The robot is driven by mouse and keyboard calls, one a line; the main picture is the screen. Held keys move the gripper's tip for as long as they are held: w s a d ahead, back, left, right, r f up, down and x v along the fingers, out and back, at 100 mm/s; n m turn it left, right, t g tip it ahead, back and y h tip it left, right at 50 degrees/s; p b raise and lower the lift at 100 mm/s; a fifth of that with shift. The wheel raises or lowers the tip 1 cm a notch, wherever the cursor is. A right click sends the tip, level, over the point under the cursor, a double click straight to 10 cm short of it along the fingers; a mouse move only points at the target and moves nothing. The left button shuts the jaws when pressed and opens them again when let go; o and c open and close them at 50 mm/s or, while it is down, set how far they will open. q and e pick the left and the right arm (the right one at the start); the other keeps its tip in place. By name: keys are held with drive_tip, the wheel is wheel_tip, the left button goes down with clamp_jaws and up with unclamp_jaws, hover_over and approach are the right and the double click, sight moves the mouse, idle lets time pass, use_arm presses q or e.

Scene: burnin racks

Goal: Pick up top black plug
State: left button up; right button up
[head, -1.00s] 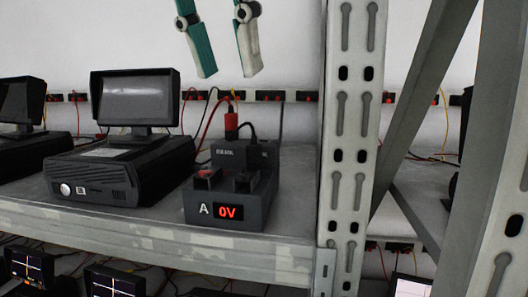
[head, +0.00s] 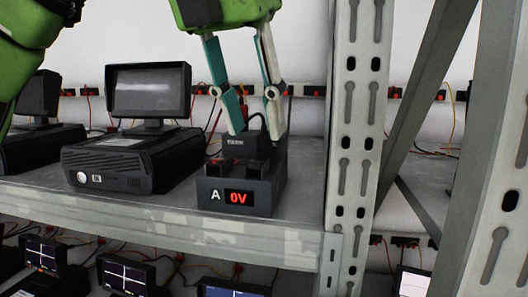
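A black power box (head: 238,197) with a red "0V" display and the letter A stands on the shelf. A raised black block (head: 237,143) with a white label is at its back. A thin black cable (head: 258,117) loops up behind the block, between my gripper's fingers; the black plug itself is hard to make out there. My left gripper (head: 256,130) comes down from above, its teal and pale fingers apart on either side of the block's top. I cannot tell whether they touch anything. My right gripper is not in view.
A black monitor unit (head: 148,92) stands left of the box, with another monitor (head: 38,97) farther left. A perforated grey rack post (head: 355,130) rises close on the right. Small screens (head: 125,275) are on the shelf below. Bare shelf (head: 306,195) lies between box and post.

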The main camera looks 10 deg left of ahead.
sight(262, 135)
use_arm(q)
drive_tip(key=x, duration=0.3)
drive_tip(key=shift+w+d+f, duration=0.1)
drive_tip(key=shift+w+f, duration=0.05)
drive_tip(key=shift+f, duration=0.05)
drive_tip(key=shift+w+f+p, duration=0.2)
drive_tip(key=shift+f+p, duration=0.1)
drive_tip(key=shift+w+f, duration=0.1)
clamp_jaws()
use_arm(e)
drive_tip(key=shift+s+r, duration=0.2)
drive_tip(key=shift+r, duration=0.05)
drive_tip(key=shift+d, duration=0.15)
use_arm(q)
drive_tip(key=shift+r, duration=0.65)
drive_tip(key=shift+d+r, duration=0.1)
drive_tip(key=shift+r, duration=4.25)
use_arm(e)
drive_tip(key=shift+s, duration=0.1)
